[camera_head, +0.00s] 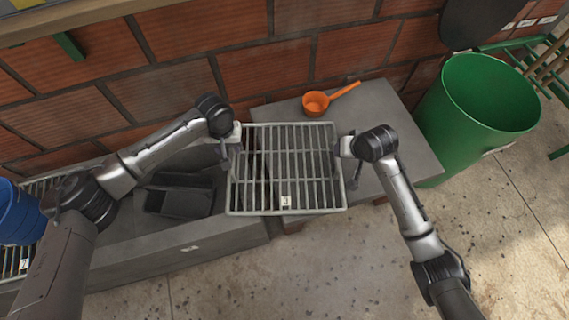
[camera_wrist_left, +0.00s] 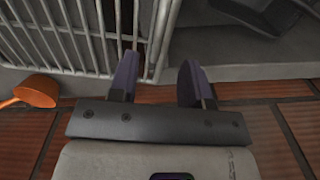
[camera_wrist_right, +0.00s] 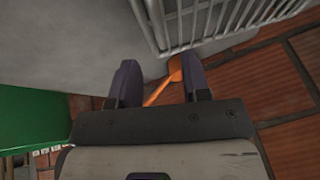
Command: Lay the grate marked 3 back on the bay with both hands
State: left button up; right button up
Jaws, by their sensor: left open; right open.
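The grate (camera_head: 287,211), a pale metal frame of parallel bars with a small white tag, lies between my two grippers in the head view. The tag's mark looks like a 3 but is small. It spans from the grey bay ledge (camera_head: 190,247) to the grey table on the right. My left gripper (camera_head: 229,150) is open at its left side rail; the rail (camera_wrist_left: 163,40) runs up from between the fingers in the left wrist view. My right gripper (camera_head: 350,160) is open at its right rail. In the right wrist view the rail (camera_wrist_right: 150,22) shows beyond the open fingers.
An orange scoop (camera_head: 316,104) sits on the grey table (camera_head: 405,130) behind the grate. A dark box (camera_head: 182,200) lies in the bay left of it. A green bin (camera_head: 475,120) stands right, a blue bucket (camera_head: 18,222) far left by another grate (camera_head: 12,266). Brick wall behind.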

aim_at(233, 158)
pick_arm(q)
notch_tip(233, 158, down, 9)
jog(key=shift+r, duration=0.1)
pick_arm(e)
jog(key=x, duration=0.8)
jog(key=shift+w+a+f, duration=0.1)
jog(key=shift+w+f, duration=0.05)
jog(key=shift+f, duration=0.15)
pick_arm(q)
grip_shut()
pick_arm(e)
grip_shut()
dwell(0.4)
